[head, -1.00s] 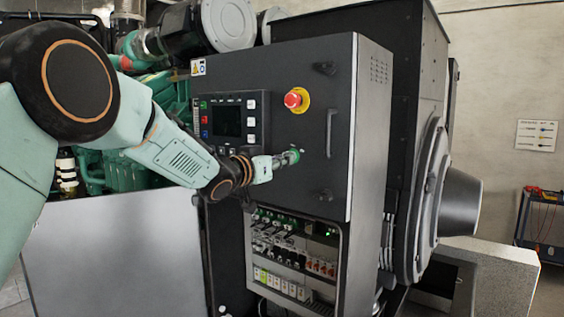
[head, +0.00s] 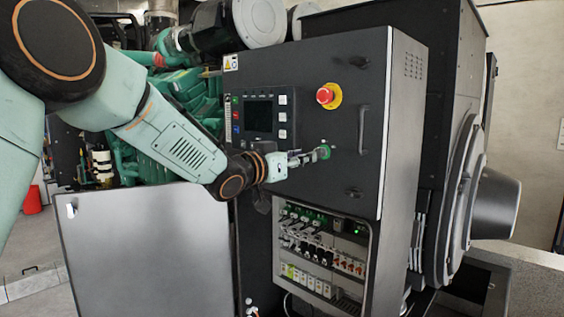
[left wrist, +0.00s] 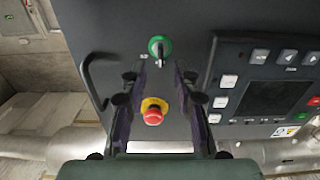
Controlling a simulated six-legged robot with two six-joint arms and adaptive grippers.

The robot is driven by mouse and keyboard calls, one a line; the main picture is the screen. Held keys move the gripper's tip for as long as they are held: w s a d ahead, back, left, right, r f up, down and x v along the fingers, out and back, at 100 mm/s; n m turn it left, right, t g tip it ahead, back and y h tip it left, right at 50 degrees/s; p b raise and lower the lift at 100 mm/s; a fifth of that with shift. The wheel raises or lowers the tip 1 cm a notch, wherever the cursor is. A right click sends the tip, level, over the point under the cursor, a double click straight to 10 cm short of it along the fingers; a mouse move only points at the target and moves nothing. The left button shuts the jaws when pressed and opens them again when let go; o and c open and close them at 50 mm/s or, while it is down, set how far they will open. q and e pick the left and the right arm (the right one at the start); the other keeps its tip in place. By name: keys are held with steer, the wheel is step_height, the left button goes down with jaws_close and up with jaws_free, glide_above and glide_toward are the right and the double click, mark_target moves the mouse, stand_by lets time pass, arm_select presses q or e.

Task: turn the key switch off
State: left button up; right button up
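The key switch (head: 324,152) has a green round collar and sits on the dark cabinet door, below the red emergency stop button. In the left wrist view the key switch (left wrist: 159,46) shows its key standing roughly vertical in the picture; its marking is too small to read. My left gripper (head: 312,157) is just left of the switch in the head view. In the left wrist view the left gripper (left wrist: 160,70) has its two fingers apart, with nothing between the tips, and the switch lies just past them. My right gripper is not in view.
The emergency stop (head: 327,96) has a yellow ring. A door handle (head: 362,130) stands out right of the switch. The control panel with a screen (head: 258,116) is on the left. An open breaker bay (head: 325,250) lies below the door.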

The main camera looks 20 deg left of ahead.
arm_select(q)
steer(key=v, duration=0.7)
stand_by(0.4)
steer(key=s+d+f+n+g+y+b, duration=0.1)
steer(key=s+f+g+b, duration=0.2)
steer(key=f, duration=1.1)
steer(key=s+d+f+n+g+y+b, duration=0.15)
steer(key=s+f+b, duration=0.3)
steer(key=f, duration=0.95)
steer(key=s+f+n+g+y+b, duration=0.2)
steer(key=s+f+g+b, duration=0.15)
steer(key=f, duration=1.05)
steer(key=s+f+g+y+b, duration=0.1)
steer(key=s+f+g+b, duration=0.8)
steer(key=s+f, duration=2.5)
step_height(320, 180, down, 3)
steer(key=d+b, duration=0.1)
steer(key=b, duration=0.4)
steer(key=shift+s+y, duration=0.25)
steer(key=shift+y, duration=0.1)
steer(key=shift+r, duration=0.2)
